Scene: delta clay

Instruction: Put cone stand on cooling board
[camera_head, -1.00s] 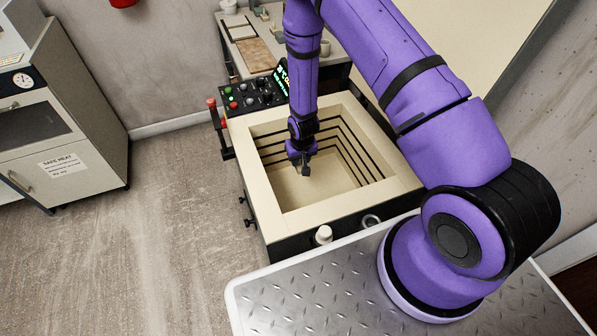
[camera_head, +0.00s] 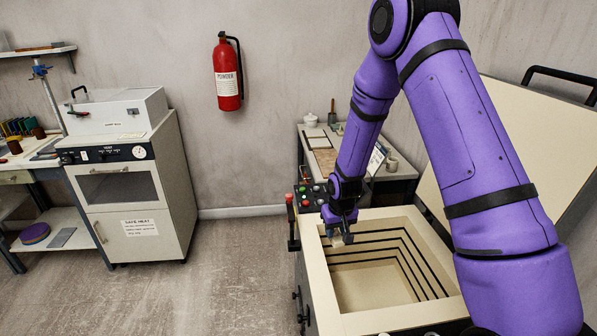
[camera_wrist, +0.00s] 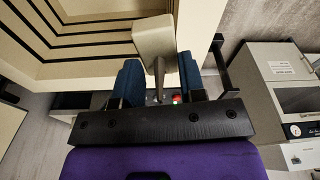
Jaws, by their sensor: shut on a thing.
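My gripper (camera_head: 342,234) is over the left rim of the open kiln, pointing down. In the wrist view its blue fingers (camera_wrist: 160,80) are shut on a pale beige piece, the cone stand (camera_wrist: 152,38). The wide end of the stand sticks out beyond the fingertips, and its narrow part is between them. In the head view the stand is small and mostly hidden by the gripper. On the bench behind the kiln lies a tan board (camera_head: 325,160), with a paler panel (camera_head: 318,142) behind it. I cannot tell for sure which is the cooling board.
The square kiln (camera_head: 385,317) stands open, its lid (camera_head: 540,150) raised at the right. A control box with buttons (camera_head: 312,196) sits between kiln and bench. A cup (camera_head: 391,164), a lidded jar (camera_head: 310,120) and a small sign (camera_head: 376,160) stand on the bench (camera_head: 398,174).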

